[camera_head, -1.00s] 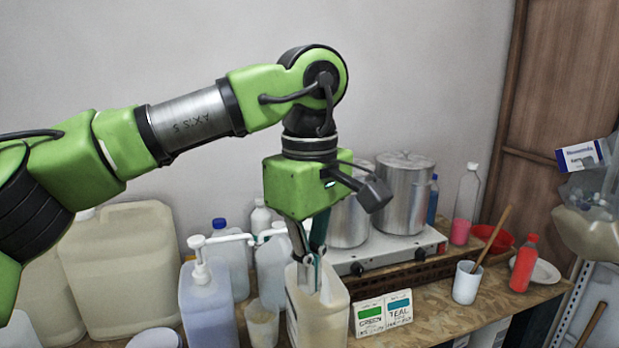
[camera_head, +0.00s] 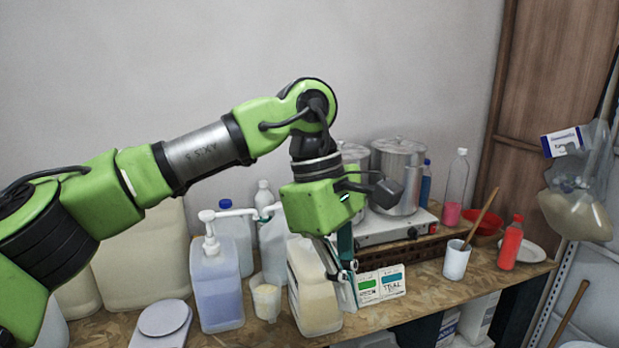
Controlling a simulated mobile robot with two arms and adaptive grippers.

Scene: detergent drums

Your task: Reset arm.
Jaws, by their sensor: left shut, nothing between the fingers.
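My left arm comes in from the left. Its gripper (camera_head: 346,290) points down and is shut with nothing in it. The fingers are at the right side of an open-topped jug of pale yellowish liquid (camera_head: 315,300) and in front of the green and teal labelled cards (camera_head: 381,284). I cannot tell whether the fingers touch the jug. My right gripper is not in view.
Pump bottles (camera_head: 216,285) and a small cup (camera_head: 266,300) stand left of the jug. A burner with steel pots (camera_head: 398,180) is behind. A white mug (camera_head: 457,260) and a red bottle (camera_head: 511,243) stand right. Large drums (camera_head: 145,262) are at the left.

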